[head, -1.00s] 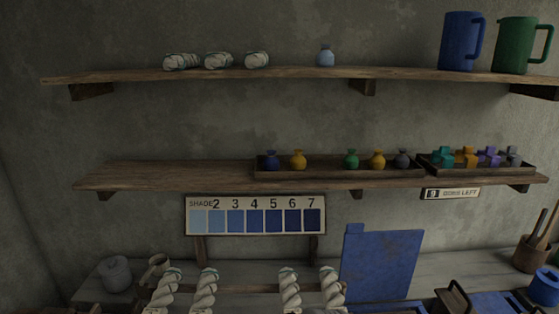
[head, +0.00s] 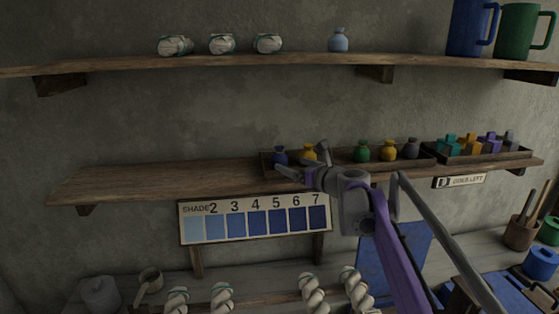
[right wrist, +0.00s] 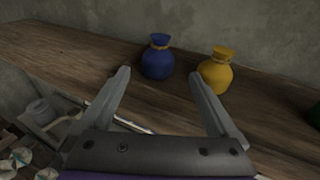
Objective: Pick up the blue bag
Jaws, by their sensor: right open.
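The dark blue bag (head: 279,155) stands upright at the left end of a row of small bags on the middle shelf. In the right wrist view the blue bag (right wrist: 157,62) has a tan tie at its neck and sits ahead, between the lines of the fingertips. My right gripper (head: 300,161) is open and empty, in front of the shelf by the blue bag. In the right wrist view its fingers (right wrist: 160,75) are spread, with the bag seemingly just beyond the tips. A yellow bag (right wrist: 215,70) stands close to its right. My left gripper is not in view.
A shallow wooden tray (head: 432,160) holds the bag row, including a green bag (head: 362,150). A light blue bag (head: 339,40) stands on the upper shelf (head: 210,63). The middle shelf (head: 150,183) is bare at left. A shade chart (head: 255,220) hangs below.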

